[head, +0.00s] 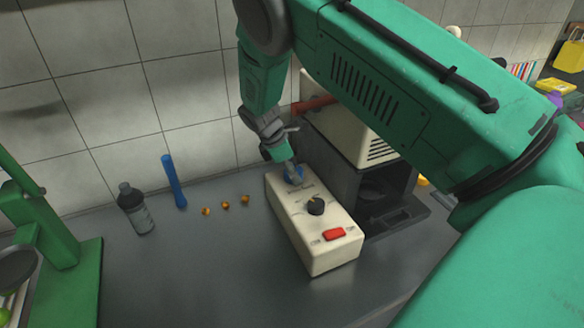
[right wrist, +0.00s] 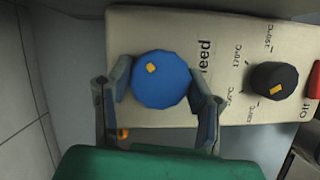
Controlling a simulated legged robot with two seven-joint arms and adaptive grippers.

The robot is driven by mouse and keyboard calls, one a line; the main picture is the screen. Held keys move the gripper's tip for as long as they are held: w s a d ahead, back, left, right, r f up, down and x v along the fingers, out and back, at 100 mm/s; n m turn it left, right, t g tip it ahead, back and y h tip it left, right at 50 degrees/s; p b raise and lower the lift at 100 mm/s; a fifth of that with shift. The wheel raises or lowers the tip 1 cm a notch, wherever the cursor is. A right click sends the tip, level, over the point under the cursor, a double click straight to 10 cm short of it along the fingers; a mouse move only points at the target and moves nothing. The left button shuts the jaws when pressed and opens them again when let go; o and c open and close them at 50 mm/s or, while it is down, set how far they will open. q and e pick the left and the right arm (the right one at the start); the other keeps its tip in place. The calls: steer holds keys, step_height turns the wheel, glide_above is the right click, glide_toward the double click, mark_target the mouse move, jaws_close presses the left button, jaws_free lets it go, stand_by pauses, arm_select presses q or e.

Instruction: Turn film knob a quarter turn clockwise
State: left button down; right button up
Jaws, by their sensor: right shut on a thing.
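A cream control box (head: 316,238) lies on the grey counter. A blue knob (head: 293,175) sits at its far end, and it also shows in the right wrist view (right wrist: 162,80) beside a label partly hidden to "eed". An orange mark (right wrist: 152,68) lies on the knob's face, left of and above its centre. My right gripper (head: 294,180) reaches down to the blue knob and is shut on it, with one finger on each side in the right wrist view (right wrist: 163,92). My left gripper is not in view.
A black temperature knob (head: 316,206) and a red switch (head: 334,233) are on the same box. A dark machine (head: 385,200) stands right of it. The front counter is clear.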

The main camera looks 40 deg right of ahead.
steer(key=m, duration=0.2)
steer(key=m+g, duration=0.1)
steer(key=m, duration=0.1)
steer(key=shift+d+m+g+y, duration=0.1)
steer(key=shift+m+g+y, duration=0.2)
steer(key=shift+y, duration=0.1)
steer(key=m+y, duration=0.1)
steer(key=m, duration=0.3)
steer(key=shift+d+g, duration=0.1)
steer(key=shift+g, duration=0.3)
steer(key=shift+m+y, duration=0.3)
steer(key=shift+r, duration=0.1)
steer(key=o, duration=1.1)
steer(key=shift+o, duration=0.2)
steer(key=v, duration=1.2)
steer(key=shift+d, duration=0.1)
